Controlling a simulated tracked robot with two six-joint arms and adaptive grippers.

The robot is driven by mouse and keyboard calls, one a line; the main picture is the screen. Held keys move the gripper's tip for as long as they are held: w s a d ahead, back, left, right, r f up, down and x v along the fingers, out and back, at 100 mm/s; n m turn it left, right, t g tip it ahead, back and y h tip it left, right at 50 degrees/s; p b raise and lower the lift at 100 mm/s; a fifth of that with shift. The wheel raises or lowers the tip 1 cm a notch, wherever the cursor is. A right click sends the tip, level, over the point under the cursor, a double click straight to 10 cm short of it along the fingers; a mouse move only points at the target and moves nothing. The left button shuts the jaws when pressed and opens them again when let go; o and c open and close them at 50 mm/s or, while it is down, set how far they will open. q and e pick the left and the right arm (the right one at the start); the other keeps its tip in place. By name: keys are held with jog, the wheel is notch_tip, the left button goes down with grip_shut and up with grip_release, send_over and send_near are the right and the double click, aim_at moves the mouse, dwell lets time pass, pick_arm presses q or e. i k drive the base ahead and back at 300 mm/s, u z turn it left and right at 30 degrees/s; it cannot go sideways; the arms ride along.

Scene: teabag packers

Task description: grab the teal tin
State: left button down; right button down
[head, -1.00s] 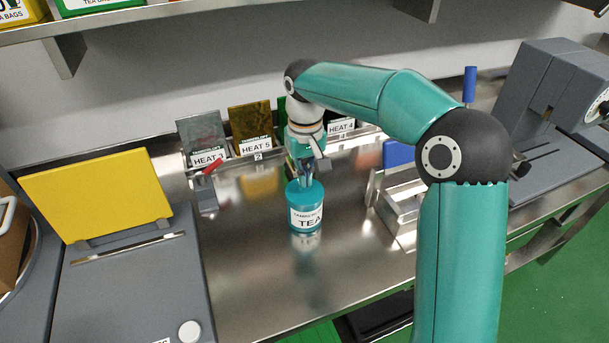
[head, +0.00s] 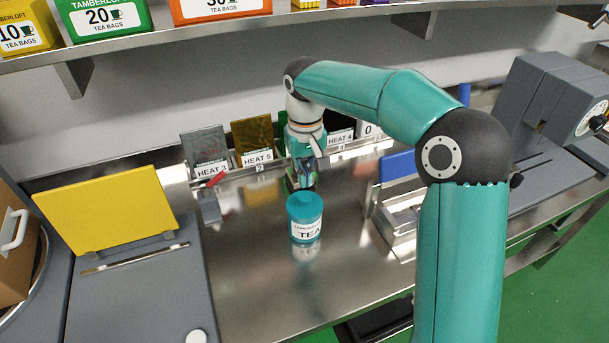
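The teal tin (head: 305,229), with a white label reading TEA, stands upright on the steel counter (head: 260,300) near the middle of the head view. My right gripper (head: 302,184) shows just beyond the tin's lid, pointing down at the end of the teal arm. Its fingers are small and partly hidden behind the lid, so I cannot tell whether they are open or touch the tin. My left gripper is not in view.
A rack of HEAT-labelled film sheets (head: 253,140) stands behind. A yellow panel on a grey machine (head: 110,215) is at left. A steel fixture with a blue part (head: 398,164) and a grey machine (head: 555,100) are at right. Counter in front of the tin is clear.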

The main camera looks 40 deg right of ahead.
aim_at(302, 232)
jog(key=k, duration=1)
